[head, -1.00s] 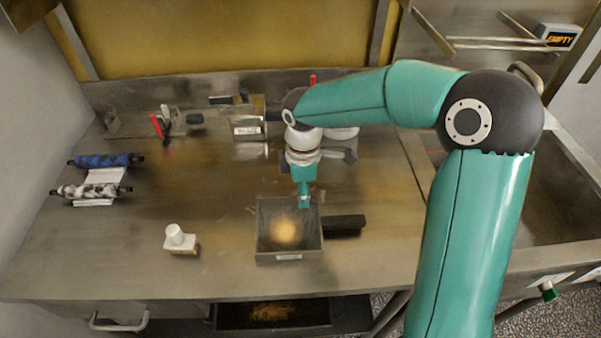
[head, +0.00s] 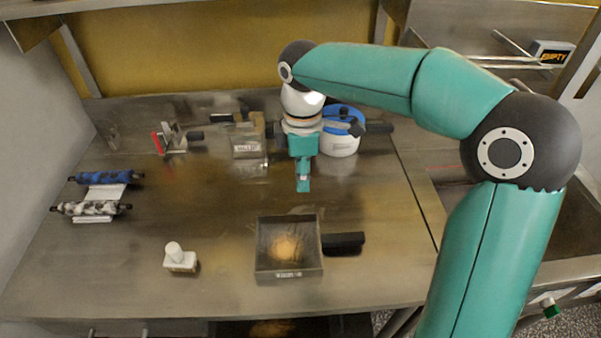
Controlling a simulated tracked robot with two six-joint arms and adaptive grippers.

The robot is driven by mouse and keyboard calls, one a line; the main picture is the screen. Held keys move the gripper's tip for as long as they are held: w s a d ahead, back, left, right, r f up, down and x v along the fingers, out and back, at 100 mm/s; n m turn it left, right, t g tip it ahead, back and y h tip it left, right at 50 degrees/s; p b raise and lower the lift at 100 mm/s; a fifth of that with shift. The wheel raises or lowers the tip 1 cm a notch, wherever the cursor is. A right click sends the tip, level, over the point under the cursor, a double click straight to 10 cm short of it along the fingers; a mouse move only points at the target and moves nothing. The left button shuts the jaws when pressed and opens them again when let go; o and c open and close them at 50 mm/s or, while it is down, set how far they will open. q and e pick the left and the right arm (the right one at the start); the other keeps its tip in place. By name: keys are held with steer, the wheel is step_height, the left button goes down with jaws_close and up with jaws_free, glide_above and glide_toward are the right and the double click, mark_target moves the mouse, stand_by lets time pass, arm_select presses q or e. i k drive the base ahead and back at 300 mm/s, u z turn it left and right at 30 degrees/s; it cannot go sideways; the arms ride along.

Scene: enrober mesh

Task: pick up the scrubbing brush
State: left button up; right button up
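A small white block with a round knob on top, which looks like the scrubbing brush (head: 180,259), stands upright on the steel table at the front left. Its underside is hidden. My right gripper (head: 303,184) points down over the middle of the table, behind the metal tray and well to the right of the brush, apart from it. Its fingers show as one narrow teal shape, so I cannot tell whether they are open. Nothing shows hanging from them. My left gripper is not in view.
A metal tray (head: 260,272) with brown crumbs sits right of the brush, a black handle (head: 343,243) beside it. A blue-and-white pot (head: 341,143) stands behind my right gripper. Two rollers (head: 92,209) lie at left. The table between rollers and tray is mostly clear.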

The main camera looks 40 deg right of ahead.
mark_target(175, 260)
steer(key=k, duration=1)
